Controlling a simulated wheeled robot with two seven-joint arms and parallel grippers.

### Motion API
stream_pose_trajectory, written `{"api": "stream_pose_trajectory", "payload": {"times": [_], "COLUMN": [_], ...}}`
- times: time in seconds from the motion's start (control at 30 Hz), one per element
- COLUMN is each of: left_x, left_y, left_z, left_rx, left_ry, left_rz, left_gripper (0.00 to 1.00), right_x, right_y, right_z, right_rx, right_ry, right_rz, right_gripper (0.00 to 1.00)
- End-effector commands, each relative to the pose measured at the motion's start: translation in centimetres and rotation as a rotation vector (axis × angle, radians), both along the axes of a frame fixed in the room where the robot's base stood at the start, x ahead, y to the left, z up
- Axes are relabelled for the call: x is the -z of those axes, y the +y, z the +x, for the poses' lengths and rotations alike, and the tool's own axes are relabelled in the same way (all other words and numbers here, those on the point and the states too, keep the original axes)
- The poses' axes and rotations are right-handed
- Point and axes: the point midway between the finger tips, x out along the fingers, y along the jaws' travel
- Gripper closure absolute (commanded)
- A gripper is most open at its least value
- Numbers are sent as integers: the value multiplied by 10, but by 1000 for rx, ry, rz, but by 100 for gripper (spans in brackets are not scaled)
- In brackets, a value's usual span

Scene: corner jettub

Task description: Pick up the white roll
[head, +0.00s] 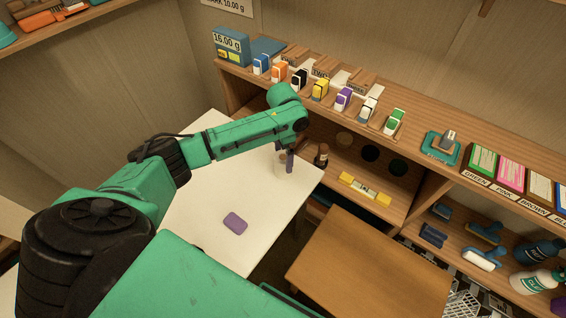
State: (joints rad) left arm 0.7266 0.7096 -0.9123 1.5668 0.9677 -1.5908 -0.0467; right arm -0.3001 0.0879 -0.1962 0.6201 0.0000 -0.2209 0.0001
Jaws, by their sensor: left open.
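A small whitish cylinder, which looks like the white roll (280,168), stands on the white table near its far right edge. My left gripper (284,156) reaches over the table from the left, pointing down at the roll. Its jaws are open, with a dark finger in front of or beside the roll. The gripper hides part of the roll, and I cannot tell whether they touch. My right gripper is not in view.
A purple block (235,222) lies on the white table (195,235). A dark brown bottle (321,155) stands just right of the roll. A wooden shelf unit (420,135) with colored items runs behind. A brown wooden table (370,265) at front right is bare.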

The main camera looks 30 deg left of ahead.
Motion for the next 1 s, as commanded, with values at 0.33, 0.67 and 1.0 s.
{"api": "stream_pose_trajectory", "payload": {"times": [0.33,0.67,1.0], "left_x": [29,28,12], "left_y": [1,1,1], "left_z": [1,1,2], "left_rx": [1,1,-1], "left_ry": [-1,-1,-3], "left_rz": [1,0,-1], "left_gripper": [0,83,83], "right_x": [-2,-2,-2], "right_y": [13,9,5], "right_z": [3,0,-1], "right_rx": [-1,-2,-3], "right_ry": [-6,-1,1], "right_rz": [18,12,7], "right_gripper": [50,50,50]}}
